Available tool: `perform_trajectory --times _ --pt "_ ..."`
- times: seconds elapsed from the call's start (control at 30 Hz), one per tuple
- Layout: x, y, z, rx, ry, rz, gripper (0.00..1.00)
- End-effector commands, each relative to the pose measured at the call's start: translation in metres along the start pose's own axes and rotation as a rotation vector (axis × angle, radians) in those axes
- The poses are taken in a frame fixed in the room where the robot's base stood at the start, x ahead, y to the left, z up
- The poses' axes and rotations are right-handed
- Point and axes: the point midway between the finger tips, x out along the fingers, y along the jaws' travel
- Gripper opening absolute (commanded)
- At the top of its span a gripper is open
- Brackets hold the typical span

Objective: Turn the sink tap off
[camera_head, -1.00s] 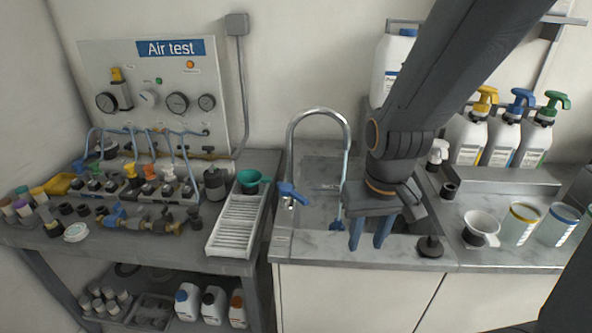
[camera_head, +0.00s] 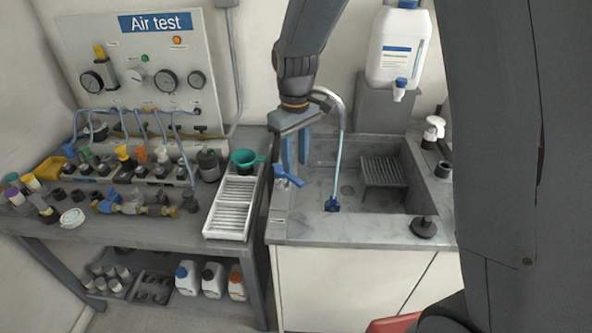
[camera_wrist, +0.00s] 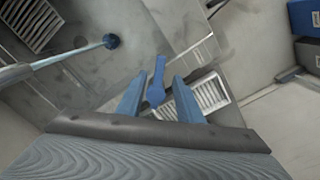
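The sink tap has a tall curved metal spout (camera_head: 338,105), partly hidden behind my arm. Its blue handle (camera_head: 287,178) sits at the left rim of the sink (camera_head: 345,232). A thin pale-blue line drops from the spout to a dark-blue end piece (camera_head: 332,205); I cannot tell whether it is water or a hose. My gripper (camera_head: 296,160) points down just above and behind the handle, its two blue fingers apart. In the wrist view the handle (camera_wrist: 157,82) appears between the open fingers; I see no clear contact.
A ribbed white tray (camera_head: 232,208) with a green cup (camera_head: 245,158) lies left of the sink. A dark rack (camera_head: 385,172) stands inside the basin. A white jug (camera_head: 398,45) stands behind, and a black stopper (camera_head: 423,227) sits on the front right counter.

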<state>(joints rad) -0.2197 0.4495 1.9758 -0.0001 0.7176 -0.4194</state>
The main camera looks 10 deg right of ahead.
Motion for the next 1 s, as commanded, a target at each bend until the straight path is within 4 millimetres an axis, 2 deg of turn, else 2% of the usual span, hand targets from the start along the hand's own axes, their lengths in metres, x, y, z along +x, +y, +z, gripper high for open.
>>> perform_trajectory --times 0.1,0.3,0.47,0.7,0.73,0.9,1.0 --pt "0.018 0.001 0.002 0.003 -0.003 -0.001 0.33" --pt "0.040 0.001 0.001 0.004 -0.001 0.000 0.33" --pt "0.048 0.001 0.001 0.004 0.001 0.000 0.33" --pt "0.049 0.001 0.001 0.004 0.001 0.001 0.33" --pt "0.049 0.001 0.001 0.004 0.001 0.001 0.31" --pt "0.049 0.001 0.001 0.004 0.001 0.001 0.02" --pt "0.049 0.001 0.001 0.004 0.001 0.001 0.00"
